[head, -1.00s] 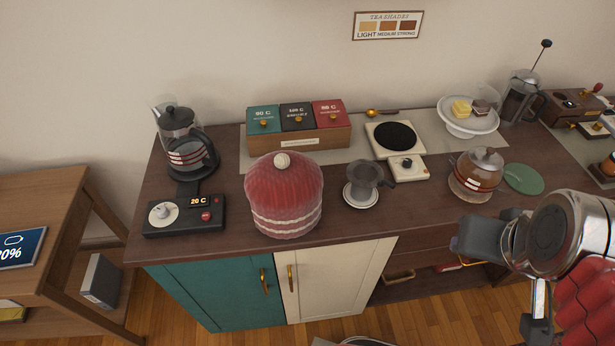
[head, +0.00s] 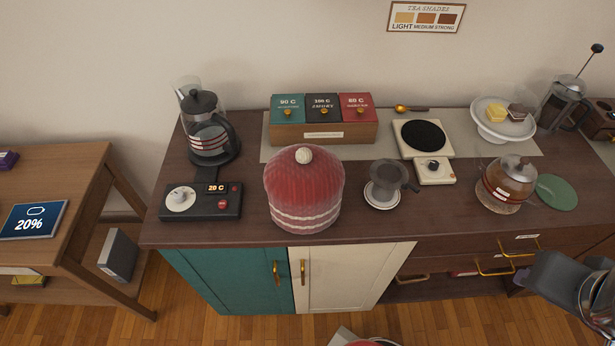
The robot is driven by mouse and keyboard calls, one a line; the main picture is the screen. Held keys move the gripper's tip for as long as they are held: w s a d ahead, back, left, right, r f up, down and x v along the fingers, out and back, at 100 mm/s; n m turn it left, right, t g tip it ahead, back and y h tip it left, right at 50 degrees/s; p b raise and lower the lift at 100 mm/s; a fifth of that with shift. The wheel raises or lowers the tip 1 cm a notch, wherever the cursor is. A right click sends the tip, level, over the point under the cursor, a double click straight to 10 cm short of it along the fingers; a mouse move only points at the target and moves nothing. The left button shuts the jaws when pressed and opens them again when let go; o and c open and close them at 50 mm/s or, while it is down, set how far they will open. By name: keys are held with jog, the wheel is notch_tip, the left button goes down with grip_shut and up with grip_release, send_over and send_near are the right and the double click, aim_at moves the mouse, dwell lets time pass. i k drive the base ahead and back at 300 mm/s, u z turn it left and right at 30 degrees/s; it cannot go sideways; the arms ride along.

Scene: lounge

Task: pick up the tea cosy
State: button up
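The tea cosy (head: 304,188) is a red knitted dome with white stripes near its base and a white bobble on top. It stands upright on the dark wooden counter, near its front edge, above the join of the teal and cream doors. Part of my gripper (head: 562,283) shows at the lower right edge, in front of the counter and well to the right of the cosy, not touching it. Its fingers are cut off or unclear, so I cannot tell whether it is open.
A kettle base with a dial (head: 201,201) and glass kettle (head: 208,130) stand left of the cosy. A tea box (head: 323,131) stands behind it. A grey dripper cup (head: 387,180) is close on its right. A glass teapot (head: 508,184) stands farther right.

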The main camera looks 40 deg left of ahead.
aim_at(305, 183)
jog(key=z, duration=0.05)
jog(key=k, duration=1.25)
jog(key=u, duration=1.85)
jog(key=i, duration=1)
jog(key=u, duration=0.05)
